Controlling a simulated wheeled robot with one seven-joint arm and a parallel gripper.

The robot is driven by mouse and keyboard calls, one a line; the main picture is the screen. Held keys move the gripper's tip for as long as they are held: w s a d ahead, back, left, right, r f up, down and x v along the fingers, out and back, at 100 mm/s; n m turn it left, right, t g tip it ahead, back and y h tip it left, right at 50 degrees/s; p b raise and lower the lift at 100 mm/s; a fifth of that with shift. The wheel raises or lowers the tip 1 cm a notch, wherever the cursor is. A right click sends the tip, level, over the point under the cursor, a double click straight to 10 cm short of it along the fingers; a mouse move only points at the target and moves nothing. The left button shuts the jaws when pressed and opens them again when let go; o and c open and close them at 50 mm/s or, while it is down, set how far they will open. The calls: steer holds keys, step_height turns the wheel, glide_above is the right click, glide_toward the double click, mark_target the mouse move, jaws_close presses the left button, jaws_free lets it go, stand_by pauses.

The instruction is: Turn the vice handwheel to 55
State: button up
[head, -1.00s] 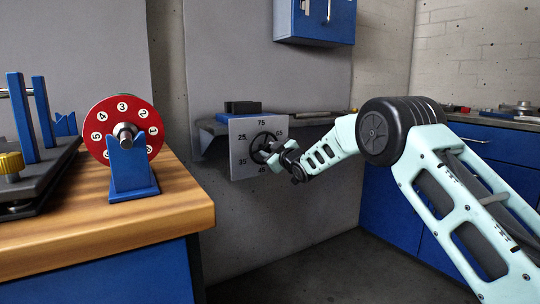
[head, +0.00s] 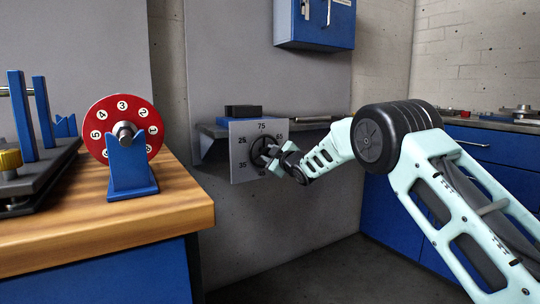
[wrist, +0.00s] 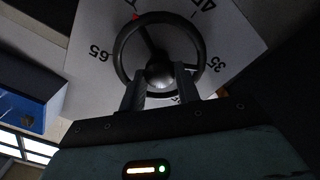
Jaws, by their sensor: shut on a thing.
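The black handwheel (wrist: 118,62) sits on the white dial plate (wrist: 85,75) in the wrist view. My gripper (wrist: 160,84) faces it squarely, its two fingers on either side of the hub (wrist: 158,70), shut on the handwheel. A red mark (wrist: 135,16) on or by the rim lies between the printed 65 and a partly cut-off 45. The 55 itself cannot be read. In the head view the dial plate (head: 239,165) shows 75 on top and 25 and 35 at left; my gripper (head: 272,162) hides much of the wheel and the lower right numbers.
A red numbered rotor disc (head: 99,115) on a blue stand (head: 131,168) stands on the wooden bench (head: 110,230) at left. A grey shelf (head: 212,128) is behind the dial. A blue wall cabinet (head: 318,25) hangs above. A blue counter (head: 500,150) runs along the right.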

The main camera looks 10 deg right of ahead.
steer(key=o, duration=1)
steer(key=p+v, duration=0.2)
steer(key=v, duration=1.5)
steer(key=shift+s, duration=0.25)
